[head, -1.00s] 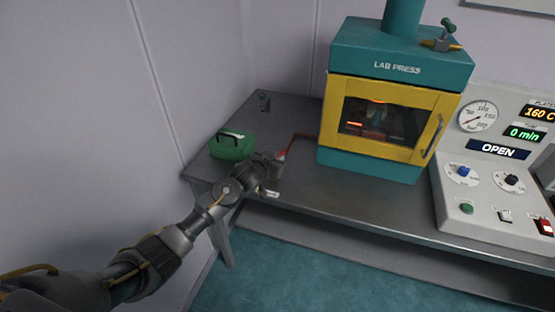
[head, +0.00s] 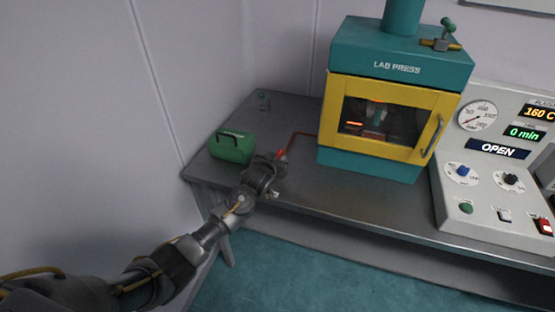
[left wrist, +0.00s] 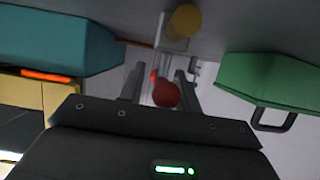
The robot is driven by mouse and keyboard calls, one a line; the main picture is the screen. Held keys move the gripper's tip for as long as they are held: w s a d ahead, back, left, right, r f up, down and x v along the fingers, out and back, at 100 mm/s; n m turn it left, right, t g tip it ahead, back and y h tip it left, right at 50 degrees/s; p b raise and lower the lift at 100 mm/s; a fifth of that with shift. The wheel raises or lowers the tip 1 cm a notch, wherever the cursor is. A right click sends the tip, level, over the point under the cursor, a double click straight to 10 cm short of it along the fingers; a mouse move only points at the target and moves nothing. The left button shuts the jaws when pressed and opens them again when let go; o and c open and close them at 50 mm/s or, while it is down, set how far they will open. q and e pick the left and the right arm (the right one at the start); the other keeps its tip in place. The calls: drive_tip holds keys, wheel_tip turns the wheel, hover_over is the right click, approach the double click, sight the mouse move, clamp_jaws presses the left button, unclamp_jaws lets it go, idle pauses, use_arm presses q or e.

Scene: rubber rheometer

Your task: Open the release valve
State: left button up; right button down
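A valve with a red handle (head: 281,154) stands on the bench at the end of a red-brown pipe (head: 303,135) from the lab press. I take it to be the release valve. In the left wrist view a round red knob (left wrist: 166,94) shows between the two fingers of my left gripper (left wrist: 158,74). The fingers are apart, with gaps visible beside the knob; I see no firm grip on it. In the head view my left gripper (head: 271,168) is just in front of the red handle and partly hides the valve. My right gripper is out of view.
A green case (head: 232,147) with a dark handle stands left of the valve. The teal and yellow lab press (head: 395,97) stands to the right, with a small valve (head: 441,43) on top. A control panel (head: 478,205) is farther right. The bench front is clear.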

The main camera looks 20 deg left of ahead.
use_arm(q)
drive_tip(key=shift+s+r, duration=0.1)
drive_tip(key=b+v, duration=0.1)
drive_tip(key=v, duration=0.9)
drive_tip(key=shift+s, duration=0.3)
